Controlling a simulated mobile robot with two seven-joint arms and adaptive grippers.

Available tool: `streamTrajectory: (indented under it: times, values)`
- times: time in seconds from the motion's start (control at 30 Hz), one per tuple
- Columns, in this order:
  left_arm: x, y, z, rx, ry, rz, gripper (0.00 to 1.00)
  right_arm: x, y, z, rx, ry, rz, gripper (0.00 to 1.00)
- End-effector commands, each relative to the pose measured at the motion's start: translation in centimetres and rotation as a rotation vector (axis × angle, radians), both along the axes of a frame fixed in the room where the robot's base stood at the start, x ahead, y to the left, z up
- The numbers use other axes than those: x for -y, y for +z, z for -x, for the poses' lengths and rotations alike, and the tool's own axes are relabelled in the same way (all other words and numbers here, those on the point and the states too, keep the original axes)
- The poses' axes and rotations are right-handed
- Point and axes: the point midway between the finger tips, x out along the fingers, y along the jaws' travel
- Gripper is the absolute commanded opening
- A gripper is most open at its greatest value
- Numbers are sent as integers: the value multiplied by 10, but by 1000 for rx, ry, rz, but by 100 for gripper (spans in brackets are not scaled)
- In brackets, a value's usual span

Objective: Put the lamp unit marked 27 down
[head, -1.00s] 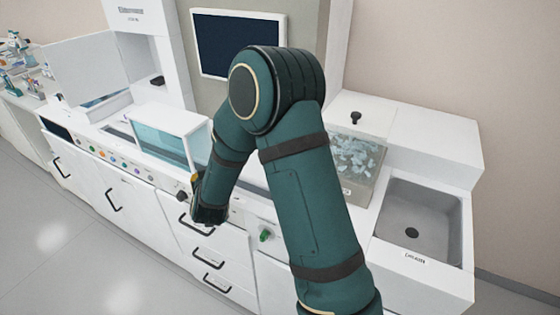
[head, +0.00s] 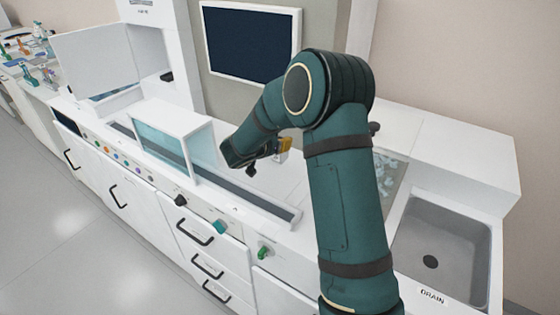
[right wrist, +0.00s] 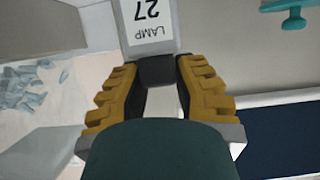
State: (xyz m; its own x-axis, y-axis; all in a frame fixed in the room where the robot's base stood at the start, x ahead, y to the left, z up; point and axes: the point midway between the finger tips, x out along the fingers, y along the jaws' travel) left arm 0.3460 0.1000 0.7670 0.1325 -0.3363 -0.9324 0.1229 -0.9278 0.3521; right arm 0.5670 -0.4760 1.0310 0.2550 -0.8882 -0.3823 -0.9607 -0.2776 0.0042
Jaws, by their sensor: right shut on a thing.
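The lamp unit (right wrist: 150,25) is a pale block with a white label reading LAMP 27, upside down in the right wrist view. My right gripper (right wrist: 157,72), with yellow ribbed fingers, is shut on its near end, at a dark grip part. In the head view my right gripper (head: 275,152) is over the white counter to the right of the glass-fronted box. There I cannot make out the lamp unit clearly. Whether it touches the counter cannot be told. My left gripper is not in view.
A grey sink (head: 440,245) marked DRAIN is at the right. A bin of bluish shards (head: 388,172) is partly behind my arm. Knobs and drawers line the front.

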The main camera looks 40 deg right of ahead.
Motion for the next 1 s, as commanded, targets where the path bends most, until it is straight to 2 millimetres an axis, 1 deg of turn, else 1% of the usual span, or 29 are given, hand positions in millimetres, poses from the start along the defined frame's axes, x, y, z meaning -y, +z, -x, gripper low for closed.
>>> streamTrajectory:
  times: [0.03, 0.27, 0.43, 0.5, 0.73, 0.9, 0.93, 0.97, 1.0]
  values:
    - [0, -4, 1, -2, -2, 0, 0, 0, -9, 0, -2, 1, 1, 0]
    - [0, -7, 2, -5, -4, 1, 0, 0, -25, 0, 0, 1, 0, 0]
    - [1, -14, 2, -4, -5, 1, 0, 0, -49, 0, -1, 1, 0, 0]
    - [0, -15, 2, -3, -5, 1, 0, 0, -54, 0, 1, 2, 1, 0]
    - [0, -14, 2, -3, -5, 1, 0, 0, -53, 0, 3, 1, 1, 0]
    - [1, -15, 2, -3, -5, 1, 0, 0, -57, 0, 2, 1, 0, 0]
    - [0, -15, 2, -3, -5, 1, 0, 0, -57, 0, 2, 1, 0, 41]
    - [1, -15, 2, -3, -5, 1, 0, 0, -57, 0, 2, 1, 0, 51]
    - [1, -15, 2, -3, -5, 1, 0, 0, -57, 0, 2, 1, 0, 51]
